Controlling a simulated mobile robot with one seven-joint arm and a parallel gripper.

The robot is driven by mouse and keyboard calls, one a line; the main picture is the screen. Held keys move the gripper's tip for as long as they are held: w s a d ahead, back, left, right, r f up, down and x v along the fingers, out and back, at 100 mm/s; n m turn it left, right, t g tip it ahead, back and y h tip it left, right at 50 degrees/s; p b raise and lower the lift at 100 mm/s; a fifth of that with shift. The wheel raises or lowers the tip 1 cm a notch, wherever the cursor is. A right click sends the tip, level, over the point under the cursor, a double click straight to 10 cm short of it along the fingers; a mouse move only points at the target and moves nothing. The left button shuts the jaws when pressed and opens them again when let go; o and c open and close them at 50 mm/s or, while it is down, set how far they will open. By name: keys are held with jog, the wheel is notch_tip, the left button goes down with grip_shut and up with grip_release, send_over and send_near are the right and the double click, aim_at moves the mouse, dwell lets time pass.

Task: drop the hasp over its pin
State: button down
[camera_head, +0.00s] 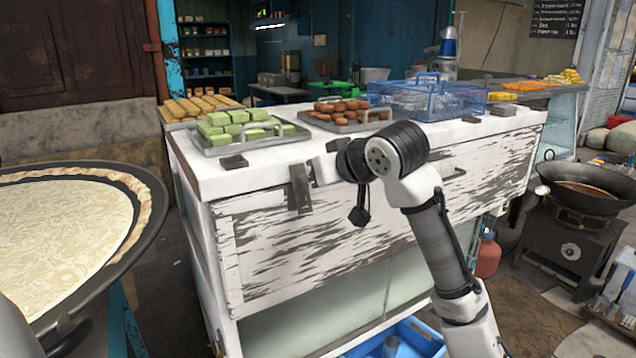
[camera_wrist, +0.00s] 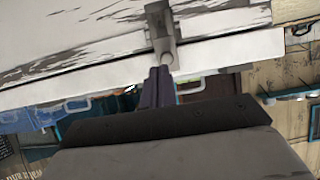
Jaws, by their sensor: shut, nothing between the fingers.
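The hasp (camera_head: 300,188) is a dark grey metal strap on the front of the white, peeling counter chest (camera_head: 330,240), near its left end. It also shows in the wrist view (camera_wrist: 161,25), against the streaked white front panel. A small rounded piece shows at the strap's end by the fingertips; I cannot tell whether it is the pin. My gripper (camera_wrist: 160,72) is shut and empty, its fingertips right beside that end of the hasp. I cannot tell whether they touch. In the head view my wrist partly hides the area right of the hasp.
On the counter top are a tray of green sweets (camera_head: 240,132), a tray of brown sweets (camera_head: 345,113) and a blue crate (camera_head: 428,97). A large round pan (camera_head: 60,235) stands left; a black wok (camera_head: 588,196) stands right.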

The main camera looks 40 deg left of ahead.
aim_at(306, 185)
jog(key=f+y+b, duration=0.1)
jog(key=b, duration=0.1)
jog(key=f+t+y+b, duration=0.1)
jog(key=f+y+b, duration=0.1)
jog(key=b, duration=0.1)
jog(key=f+t+y+b, duration=0.1)
jog(key=f+y+b, duration=0.1)
jog(key=shift+w+a+f+b, duration=0.1)
jog(key=shift+a+b, duration=0.2)
jog(key=shift+b, duration=0.05)
jog(key=y+b, duration=0.1)
jog(key=b, duration=0.1)
jog(key=a+f+t+y+b, duration=0.1)
jog(key=y+b, duration=0.1)
jog(key=shift+w+f, duration=0.2)
jog(key=shift+w, duration=0.05)
jog(key=shift+w+a+f+t+y+b, duration=0.25)
jog(key=shift+t+y+b, duration=0.35)
jog(key=shift+y+b, duration=0.3)
jog(key=shift+a+r, duration=0.1)
jog(key=shift+r, duration=0.05)
jog(key=shift+s, duration=0.1)
